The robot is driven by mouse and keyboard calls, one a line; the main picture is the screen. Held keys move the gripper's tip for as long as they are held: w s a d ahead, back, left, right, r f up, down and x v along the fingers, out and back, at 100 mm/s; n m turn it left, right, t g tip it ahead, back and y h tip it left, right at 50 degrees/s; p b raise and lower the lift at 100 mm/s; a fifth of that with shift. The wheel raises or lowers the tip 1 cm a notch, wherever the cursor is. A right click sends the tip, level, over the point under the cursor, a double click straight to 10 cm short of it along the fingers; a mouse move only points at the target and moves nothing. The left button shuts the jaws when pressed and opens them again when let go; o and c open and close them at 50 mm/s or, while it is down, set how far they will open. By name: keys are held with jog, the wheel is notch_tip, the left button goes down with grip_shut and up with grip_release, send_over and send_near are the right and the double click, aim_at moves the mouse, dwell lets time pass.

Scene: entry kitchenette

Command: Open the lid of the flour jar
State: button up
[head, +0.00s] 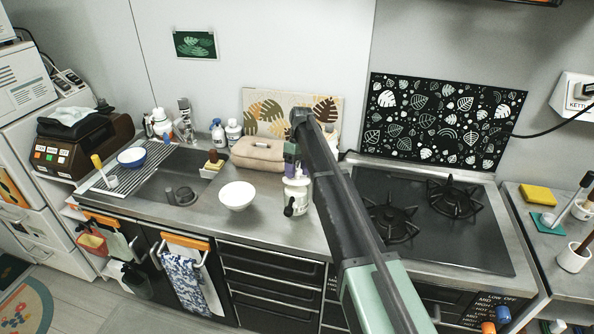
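A small whitish jar (297,198) with a dark clip or handle low on its front stands on the steel counter, right of the white bowl. It is probably the flour jar, but no label can be read. Its top is partly hidden by the end of my arm, so I cannot tell whether its lid is open or closed. My gripper (291,172) points down just above or behind the jar's top. It is small and dark here, its fingers cannot be made out, and I cannot tell whether it touches the jar.
A white bowl (237,195) stands left of the jar, and a beige bread-bin-like case (258,153) behind it. The sink (165,185) lies farther left. The black hob (440,225) with burners is to the right. The counter's front strip is clear.

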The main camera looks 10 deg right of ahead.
jog(key=p+v, duration=1)
jog(key=v, duration=0.1)
jog(key=shift+f, duration=0.1)
jog(key=s+f+b, duration=0.1)
jog(key=f+b, duration=0.2)
jog(key=s+a+f+t+y+b, duration=0.1)
jog(key=f+b, duration=0.2)
jog(key=s+f+t+b, duration=0.1)
jog(key=f+b, duration=0.2)
jog(key=f, duration=0.1)
jog(key=shift+s+a+m+y+b, duration=0.15)
jog(key=shift+s+m+y+b, duration=0.15)
jog(key=shift+s+y, duration=0.1)
jog(key=shift+r, duration=0.1)
